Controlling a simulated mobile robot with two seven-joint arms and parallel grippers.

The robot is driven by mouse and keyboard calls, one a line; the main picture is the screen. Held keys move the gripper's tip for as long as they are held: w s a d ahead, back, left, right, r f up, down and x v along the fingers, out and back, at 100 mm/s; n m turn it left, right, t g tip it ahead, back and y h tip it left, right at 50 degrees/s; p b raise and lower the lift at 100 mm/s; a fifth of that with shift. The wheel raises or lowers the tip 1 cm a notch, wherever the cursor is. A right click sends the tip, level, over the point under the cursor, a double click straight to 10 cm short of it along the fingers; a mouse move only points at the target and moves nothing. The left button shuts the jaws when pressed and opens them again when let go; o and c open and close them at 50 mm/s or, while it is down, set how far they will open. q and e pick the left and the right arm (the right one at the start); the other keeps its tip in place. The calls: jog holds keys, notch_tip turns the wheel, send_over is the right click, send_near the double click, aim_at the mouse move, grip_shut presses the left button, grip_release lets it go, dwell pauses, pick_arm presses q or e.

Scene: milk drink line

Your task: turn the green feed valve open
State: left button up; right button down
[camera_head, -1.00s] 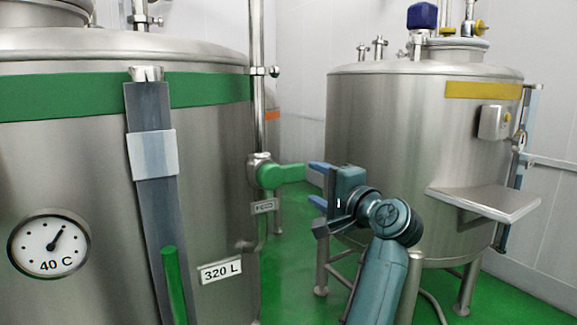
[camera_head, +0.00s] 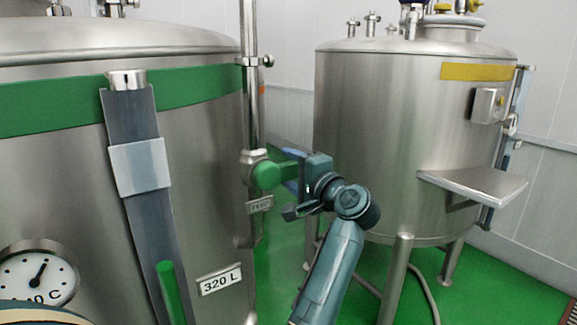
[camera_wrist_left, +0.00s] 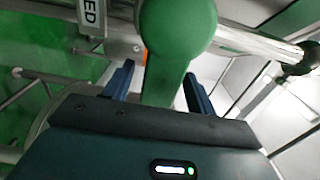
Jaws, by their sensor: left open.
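The green feed valve (camera_head: 266,174) sits on the vertical pipe at the right side of the near tank. Its round hub faces me and its lever points right, about level. A small grey tag hangs below it. My left gripper (camera_head: 290,170) is at the lever from the right. In the left wrist view the green lever (camera_wrist_left: 163,80) reaches down between the two blue fingers, one on each side. The fingers are open, with a gap beside the lever. The lever's end is hidden behind the gripper body. My right gripper is not in view.
The near tank (camera_head: 205,140) has a green band, a "320 L" label (camera_head: 219,281) and a dial gauge (camera_head: 38,277). A second steel tank (camera_head: 380,140) with a yellow band stands behind my arm. A grey shelf (camera_head: 480,184) sticks out from it.

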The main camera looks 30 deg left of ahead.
pick_arm(q)
grip_shut()
dwell(0.6)
